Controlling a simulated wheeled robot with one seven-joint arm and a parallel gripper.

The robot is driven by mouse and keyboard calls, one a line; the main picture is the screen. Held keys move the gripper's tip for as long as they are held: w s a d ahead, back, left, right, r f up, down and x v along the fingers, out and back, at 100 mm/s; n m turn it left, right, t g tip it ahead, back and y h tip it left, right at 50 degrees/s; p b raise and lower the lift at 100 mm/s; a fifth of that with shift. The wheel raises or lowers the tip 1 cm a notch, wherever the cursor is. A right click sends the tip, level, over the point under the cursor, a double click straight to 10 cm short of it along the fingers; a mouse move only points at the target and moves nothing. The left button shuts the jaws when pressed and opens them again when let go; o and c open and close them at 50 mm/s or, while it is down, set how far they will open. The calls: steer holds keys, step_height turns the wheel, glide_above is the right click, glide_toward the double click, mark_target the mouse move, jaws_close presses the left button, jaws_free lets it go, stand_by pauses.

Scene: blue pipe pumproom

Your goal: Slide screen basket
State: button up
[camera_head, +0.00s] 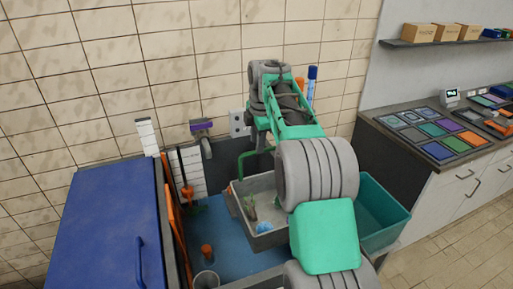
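A grey screen basket (241,208) sits over the blue-floored basin (229,243), in the middle of the view. A few small bits, greenish, brown and light blue, lie inside it. A green bar like a handle (244,166) stands up at its far left corner. My arm reaches up and away across the basket's right side and covers part of it. The far end of my arm is above and behind the basket. My gripper's fingers are hidden or too small to make out there, so I cannot see whether they touch the green bar.
A teal bin (384,215) stands right of the basket. A blue lid or door (104,232) with a handle is at the left. White gauge boards (191,172), an orange float (207,251) and a pale cup (206,280) are in the basin. A counter with coloured panels (437,152) stands right.

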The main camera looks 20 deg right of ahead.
steer(key=r, duration=0.2)
steer(key=s+r, duration=0.1)
steer(key=r, duration=0.2)
